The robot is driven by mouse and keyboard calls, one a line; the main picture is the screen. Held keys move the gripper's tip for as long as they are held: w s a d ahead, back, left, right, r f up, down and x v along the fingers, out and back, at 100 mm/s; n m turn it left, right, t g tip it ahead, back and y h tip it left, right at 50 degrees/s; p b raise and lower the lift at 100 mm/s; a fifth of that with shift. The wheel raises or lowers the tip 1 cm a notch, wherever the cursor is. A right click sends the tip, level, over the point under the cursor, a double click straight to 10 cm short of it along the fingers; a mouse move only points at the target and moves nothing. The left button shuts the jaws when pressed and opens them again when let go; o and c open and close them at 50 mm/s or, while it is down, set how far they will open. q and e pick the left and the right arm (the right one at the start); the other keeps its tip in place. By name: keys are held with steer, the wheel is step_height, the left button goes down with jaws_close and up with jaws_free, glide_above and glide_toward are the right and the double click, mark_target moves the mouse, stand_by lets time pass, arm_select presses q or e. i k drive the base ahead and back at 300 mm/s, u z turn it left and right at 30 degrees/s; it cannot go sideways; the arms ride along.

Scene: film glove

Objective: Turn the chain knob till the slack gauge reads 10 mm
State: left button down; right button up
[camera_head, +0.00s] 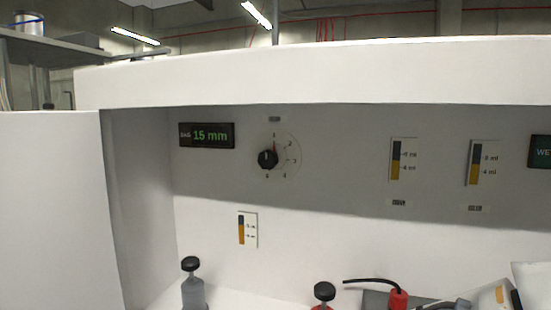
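The slack gauge (207,135) is a dark display on the left of the white panel, with green digits reading 15 mm. The chain knob (267,159) is a small black dial to its right. Its red mark points upward, near the top number of a round scale that runs clockwise down the right side. The lettering by the knob is too small to read surely. Neither of my grippers is in view.
Level strips (247,230) (403,160) (482,163) are on the panel. Below stand a grey black-capped item (193,290), another black cap (323,290) and a red fitting (398,299) with a black tube. A white wall (50,210) flanks the left; a ledge (320,75) overhangs.

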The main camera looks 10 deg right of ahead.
mark_target(267, 160)
steer(key=z, duration=0.8)
steer(key=k, duration=0.7)
steer(key=u, duration=0.95)
